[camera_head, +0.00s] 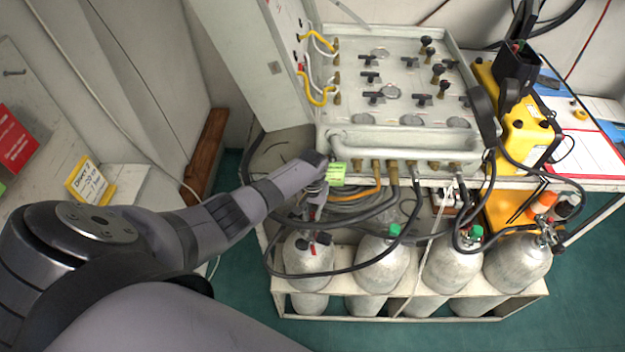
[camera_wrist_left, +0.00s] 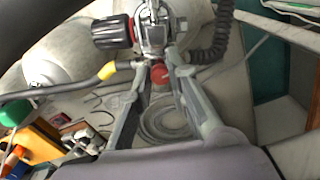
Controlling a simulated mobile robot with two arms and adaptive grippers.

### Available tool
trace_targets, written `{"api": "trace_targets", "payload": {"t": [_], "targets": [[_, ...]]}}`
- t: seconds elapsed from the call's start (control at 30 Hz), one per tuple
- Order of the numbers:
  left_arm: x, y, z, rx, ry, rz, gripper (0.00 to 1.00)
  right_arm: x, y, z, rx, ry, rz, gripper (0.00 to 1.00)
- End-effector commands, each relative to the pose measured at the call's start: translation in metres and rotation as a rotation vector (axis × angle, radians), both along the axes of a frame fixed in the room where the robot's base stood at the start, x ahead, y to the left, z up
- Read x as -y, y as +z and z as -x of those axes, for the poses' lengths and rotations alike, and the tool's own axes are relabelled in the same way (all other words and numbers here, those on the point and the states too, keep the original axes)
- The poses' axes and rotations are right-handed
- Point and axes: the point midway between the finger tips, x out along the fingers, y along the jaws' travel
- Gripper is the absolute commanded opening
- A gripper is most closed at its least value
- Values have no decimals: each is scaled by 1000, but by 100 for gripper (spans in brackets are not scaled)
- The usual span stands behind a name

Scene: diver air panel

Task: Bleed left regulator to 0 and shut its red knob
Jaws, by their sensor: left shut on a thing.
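My left gripper (camera_head: 317,208) reaches down over the leftmost cylinder (camera_head: 309,258). In the left wrist view its two fingers (camera_wrist_left: 161,78) close in on a small red knob (camera_wrist_left: 160,74) and are shut on it. The knob sits against the silver metal regulator (camera_wrist_left: 155,33) at the cylinder top. A larger black knob (camera_wrist_left: 113,33) with a red ring is beside the regulator. In the head view the regulator is mostly hidden by my gripper and hoses. No gauge reading can be made out. My right gripper is not in view.
The grey control panel (camera_head: 345,142) with valves and gauges stands just above and behind my gripper. Dark hoses (camera_head: 375,262) loop around the cylinders. More cylinders (camera_head: 383,262) stand to the right in a white rack. A yellow case (camera_head: 520,130) is at the right.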

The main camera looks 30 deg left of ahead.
Motion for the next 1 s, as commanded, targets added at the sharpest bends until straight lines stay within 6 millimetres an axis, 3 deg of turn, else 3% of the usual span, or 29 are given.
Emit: {"api": "trace_targets", "payload": {"t": [0.57, 0.6, 0.9, 1.0], "targets": [[0, 1, -1, 3, 36, 0, 0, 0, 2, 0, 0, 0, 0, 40], [0, 1, -1, 3, 36, 0, 17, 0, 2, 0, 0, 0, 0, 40], [0, 1, -1, 2, 36, -1, 37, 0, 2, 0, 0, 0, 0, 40], [0, 0, -1, 1, 36, 0, 37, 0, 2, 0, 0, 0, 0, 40]]}}
